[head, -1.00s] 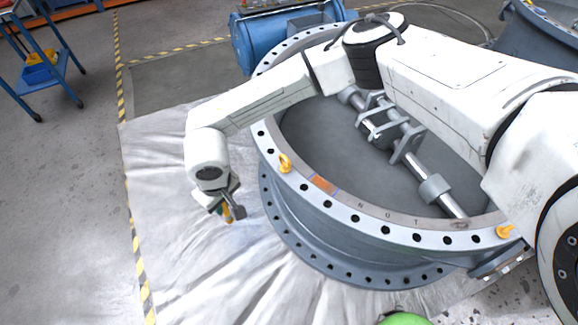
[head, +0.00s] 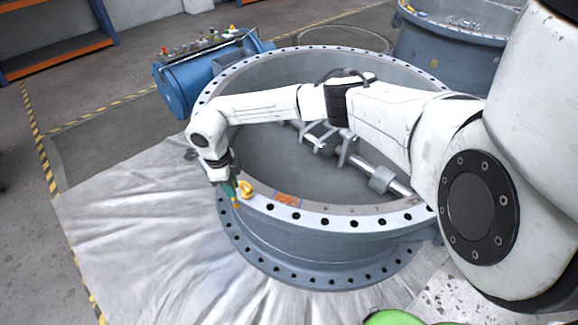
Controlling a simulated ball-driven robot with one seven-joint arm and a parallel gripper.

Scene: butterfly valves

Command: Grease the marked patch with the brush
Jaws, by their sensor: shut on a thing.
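The marked patch (head: 286,199) is a small orange area on the top flange of the large grey-blue valve body (head: 345,222), on the near side left of centre. My gripper (head: 229,183) points down at the valve's left rim, left of the patch. It is shut on the brush (head: 233,193), which shows a green part and a yellowish lower end. The gripper's fingers are small and partly hidden.
My arm spans the valve opening, above the disc and its shaft (head: 382,178). A blue cylinder unit (head: 190,85) with small items on top stands behind left. Another blue valve body (head: 455,40) stands back right. A pale sheet (head: 140,225) covers the floor at left.

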